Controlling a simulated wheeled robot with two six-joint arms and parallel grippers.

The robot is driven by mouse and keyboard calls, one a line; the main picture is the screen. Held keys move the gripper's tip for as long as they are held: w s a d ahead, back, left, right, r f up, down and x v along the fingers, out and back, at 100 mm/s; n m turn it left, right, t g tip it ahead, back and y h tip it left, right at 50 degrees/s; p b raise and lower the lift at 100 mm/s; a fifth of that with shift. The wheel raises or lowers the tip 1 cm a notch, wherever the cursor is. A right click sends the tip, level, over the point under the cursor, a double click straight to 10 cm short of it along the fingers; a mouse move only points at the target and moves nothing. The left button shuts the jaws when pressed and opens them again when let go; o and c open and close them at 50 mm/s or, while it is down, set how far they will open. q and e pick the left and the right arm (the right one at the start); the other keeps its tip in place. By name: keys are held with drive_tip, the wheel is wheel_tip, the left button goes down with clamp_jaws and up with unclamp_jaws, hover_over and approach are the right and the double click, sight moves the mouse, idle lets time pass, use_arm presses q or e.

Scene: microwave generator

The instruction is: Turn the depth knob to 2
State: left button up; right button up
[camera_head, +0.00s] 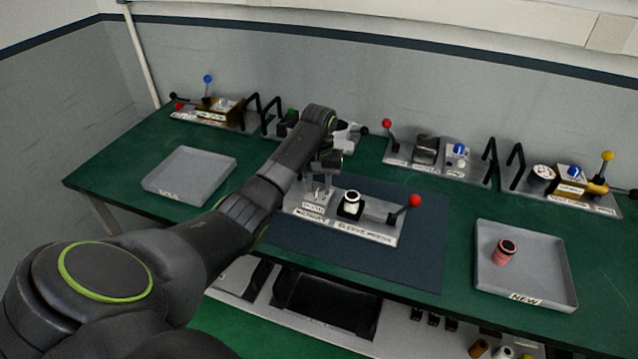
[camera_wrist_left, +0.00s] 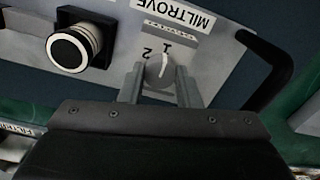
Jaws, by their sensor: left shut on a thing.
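The depth knob (camera_wrist_left: 160,71) is a small grey round knob with a white pointer line, on a grey panel (camera_wrist_left: 215,68). In the left wrist view the panel's print is upside down, and the pointer line aims at about the 1, with the 2 beside it. My left gripper (camera_head: 318,191) is shut on the knob, one finger on each side of it. In the head view the same panel (camera_head: 384,232) lies on a dark blue mat, and the gripper hides the knob. My right gripper is not in view.
Beside the knob stands a black holder with a white-ringed cylinder (camera_head: 351,199), then a red-ended lever (camera_head: 414,201). A black handle (camera_wrist_left: 272,70) rises at the panel's edge. An empty tray (camera_head: 190,171) is left; a tray (camera_head: 528,262) with a red cylinder (camera_head: 503,251) is right.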

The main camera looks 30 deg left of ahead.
use_arm(q)
drive_tip(key=shift+r+n+p, duration=0.2)
drive_tip(key=shift+n+p, duration=0.1)
drive_tip(key=shift+p, duration=0.25)
drive_tip(key=n+p, duration=0.5)
drive_tip(key=p, duration=0.2)
drive_tip(key=shift+r+p, duration=0.15)
drive_tip(key=shift+p, duration=0.15)
drive_tip(key=shift+n+p, duration=0.75)
drive_tip(key=shift+n, duration=0.35)
drive_tip(key=shift+w+f+n+p, duration=0.1)
drive_tip(key=shift+f+n+p, duration=0.1)
drive_tip(key=shift+n+p, duration=0.7)
drive_tip(key=shift+f+n, duration=0.1)
drive_tip(key=shift+n, duration=0.9)
drive_tip(key=o, duration=1)
